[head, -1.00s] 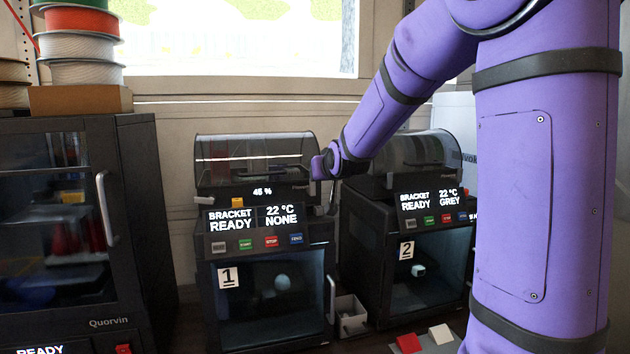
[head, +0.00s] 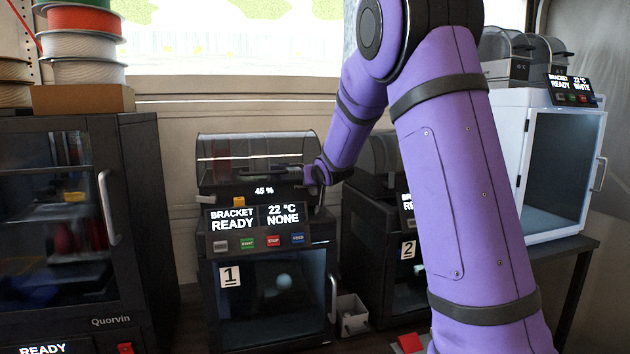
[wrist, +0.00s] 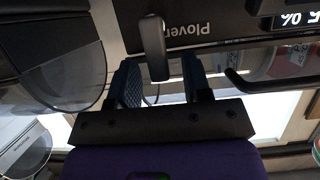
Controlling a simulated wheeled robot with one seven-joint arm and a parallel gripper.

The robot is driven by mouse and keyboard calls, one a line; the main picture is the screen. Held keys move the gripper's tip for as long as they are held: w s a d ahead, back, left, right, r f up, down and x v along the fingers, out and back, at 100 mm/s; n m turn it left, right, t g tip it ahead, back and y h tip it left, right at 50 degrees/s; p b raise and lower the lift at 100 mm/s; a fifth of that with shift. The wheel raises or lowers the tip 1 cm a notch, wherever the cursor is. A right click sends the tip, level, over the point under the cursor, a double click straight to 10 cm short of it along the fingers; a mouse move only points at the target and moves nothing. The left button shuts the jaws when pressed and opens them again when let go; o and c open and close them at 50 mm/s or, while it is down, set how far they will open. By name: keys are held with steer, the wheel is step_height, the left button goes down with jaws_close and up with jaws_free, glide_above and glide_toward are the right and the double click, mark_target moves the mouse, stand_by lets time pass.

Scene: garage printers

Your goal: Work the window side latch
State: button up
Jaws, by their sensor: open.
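A dark grey rounded latch lever (wrist: 153,47) shows in the wrist view, beside the inverted "Plover" lettering. My gripper (wrist: 156,62) is open, with its two blue-padded fingers on either side of the lever. I cannot tell whether either finger touches it. In the head view my gripper (head: 305,177) is at the upper right of printer 1 (head: 222,250), by its clear hood (head: 240,150); the fingers are too small to make out there. A small pale tab (head: 203,200) shows at the left of that hood. I cannot tell which one is the window side latch.
Printer 2 (head: 362,240) stands to the right, partly hidden by my arm. A black Quorvin cabinet printer (head: 130,200) stands at the left, with spools (head: 85,72) on top. A white printer (head: 515,150) is at the far right. The window (head: 225,40) is behind.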

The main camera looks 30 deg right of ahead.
jaws_close()
steer(key=shift+a, duration=0.2)
steer(key=shift+w+a+f+n+h, duration=0.1)
steer(key=shift+a+n+h, duration=0.25)
steer(key=shift+n, duration=0.2)
steer(key=shift+w+a+f+n+h, duration=0.1)
steer(key=shift+a+n+h, duration=0.1)
steer(key=shift+n+h, duration=0.3)
steer(key=shift+w+a+f+n+g+h, duration=0.15)
steer(key=shift+a+n+g+h, duration=0.25)
steer(key=shift+n, duration=0.55)
jaws_free()
